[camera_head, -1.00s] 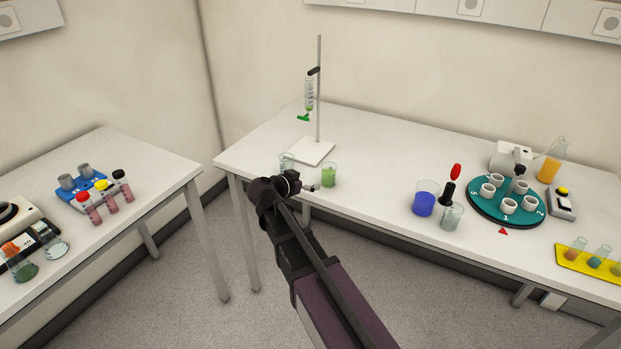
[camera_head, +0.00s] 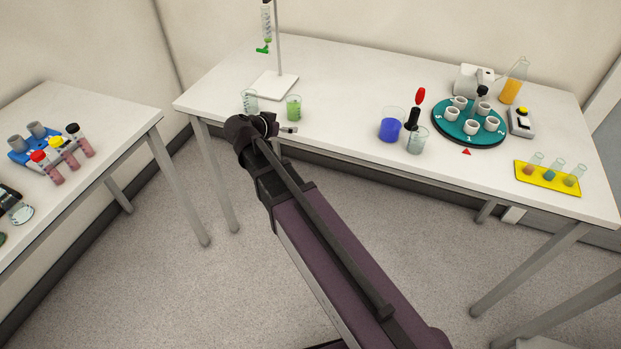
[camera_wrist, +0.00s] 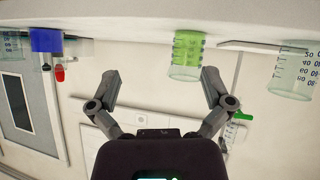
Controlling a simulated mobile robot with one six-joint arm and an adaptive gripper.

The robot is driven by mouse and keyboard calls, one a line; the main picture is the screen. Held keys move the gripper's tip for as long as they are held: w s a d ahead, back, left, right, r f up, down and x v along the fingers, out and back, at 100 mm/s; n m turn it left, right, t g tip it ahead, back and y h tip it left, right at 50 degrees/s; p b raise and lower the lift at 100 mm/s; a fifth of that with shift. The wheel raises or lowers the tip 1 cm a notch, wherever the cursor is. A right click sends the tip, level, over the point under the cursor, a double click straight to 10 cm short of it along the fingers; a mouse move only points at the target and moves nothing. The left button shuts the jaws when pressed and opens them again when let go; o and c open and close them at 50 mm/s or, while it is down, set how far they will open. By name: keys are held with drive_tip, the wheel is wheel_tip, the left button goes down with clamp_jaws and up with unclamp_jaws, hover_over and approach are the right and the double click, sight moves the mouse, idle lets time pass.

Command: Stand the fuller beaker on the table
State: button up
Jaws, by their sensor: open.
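The green beaker (camera_head: 294,107) stands upright on the right-hand table (camera_head: 340,75), near its front edge. A beaker with little colour in it (camera_head: 250,101) stands to its left. In the wrist view, which is upside down, the green beaker (camera_wrist: 188,56) appears ahead, between the directions of my open fingers, and the pale beaker (camera_wrist: 293,74) is at the right. My gripper (camera_head: 291,129) is at the table's front edge, just short of the green beaker. It is open and empty in the wrist view (camera_wrist: 160,80). The green beaker looks fuller than the pale one.
A stand with a white base (camera_head: 275,86) is behind the beakers. A blue beaker (camera_head: 390,130), a greyish beaker (camera_head: 417,143), a teal carousel (camera_head: 470,138) and a yellow rack (camera_head: 547,184) are to the right. The table between the green and blue beakers is clear.

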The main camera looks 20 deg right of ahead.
drive_tip(key=s+d+f+n+g+y, duration=0.2)
drive_tip(key=s+f+n+g+y, duration=0.1)
drive_tip(key=s, duration=0.6)
drive_tip(key=s+d+f+n+g+y, duration=0.3)
drive_tip(key=s+f+n+g+y, duration=0.1)
drive_tip(key=s, duration=0.6)
wheel_tip(320, 180, down, 2)
drive_tip(key=shift+f+n+y, duration=0.1)
drive_tip(key=shift+n+y, duration=0.7)
drive_tip(key=shift+y, duration=0.3)
wheel_tip(320, 180, up, 5)
drive_tip(key=p, duration=0.5)
